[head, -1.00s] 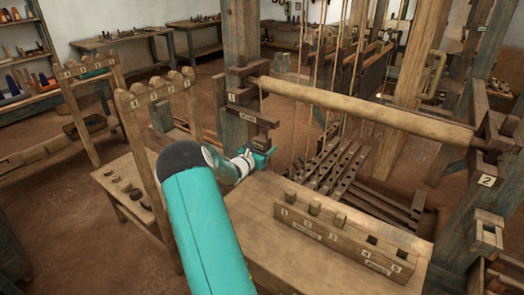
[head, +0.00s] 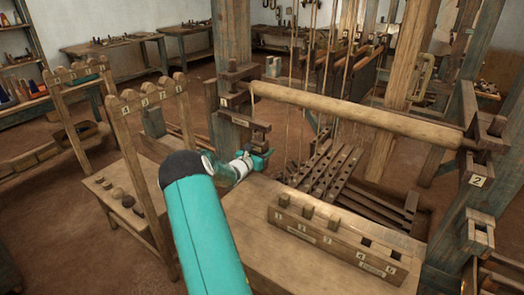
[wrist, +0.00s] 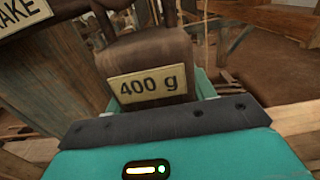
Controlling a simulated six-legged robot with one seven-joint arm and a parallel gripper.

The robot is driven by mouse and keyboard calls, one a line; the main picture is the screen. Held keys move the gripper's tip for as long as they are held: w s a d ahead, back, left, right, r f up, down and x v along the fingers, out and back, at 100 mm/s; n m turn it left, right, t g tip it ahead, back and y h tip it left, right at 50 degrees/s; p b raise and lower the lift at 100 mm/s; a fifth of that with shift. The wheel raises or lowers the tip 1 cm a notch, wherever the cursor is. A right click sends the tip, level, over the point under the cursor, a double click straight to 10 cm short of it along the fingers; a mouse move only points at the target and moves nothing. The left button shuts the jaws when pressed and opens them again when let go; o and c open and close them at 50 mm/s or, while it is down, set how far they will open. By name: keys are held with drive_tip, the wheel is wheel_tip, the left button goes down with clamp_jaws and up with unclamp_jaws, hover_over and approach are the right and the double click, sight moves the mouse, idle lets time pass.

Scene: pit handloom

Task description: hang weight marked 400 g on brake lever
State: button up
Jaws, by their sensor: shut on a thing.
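The weight marked 400 g (wrist: 150,65) is a dark brown block with a pale label, upright between my jaws in the wrist view. A narrower dark part rises from its top. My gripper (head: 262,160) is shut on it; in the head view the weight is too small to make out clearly. A dark wooden arm (head: 250,121) with a small label juts from the left loom post, just above my gripper; it seems to be the brake lever. Part of a sign ending in "AKE" (wrist: 22,10) shows at upper left in the wrist view. I see no contact between weight and lever.
The cloth beam (head: 350,115) runs right from the post. Below is a bench (head: 245,215) with a numbered wooden block (head: 330,245) holding several pegs. A numbered rack (head: 150,97) and a low stand with round weights (head: 122,195) are at left. Treadles (head: 325,175) lie behind.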

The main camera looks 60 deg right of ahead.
drive_tip(key=shift+r, duration=0.1)
drive_tip(key=o, duration=1.3)
drive_tip(key=shift+o, duration=0.2)
drive_tip(key=shift+a, duration=0.1)
drive_tip(key=shift+w+a, duration=0.15)
drive_tip(key=shift+a, duration=0.2)
drive_tip(key=w+a, duration=0.1)
drive_tip(key=a, duration=1.1)
drive_tip(key=shift+w+a, duration=0.4)
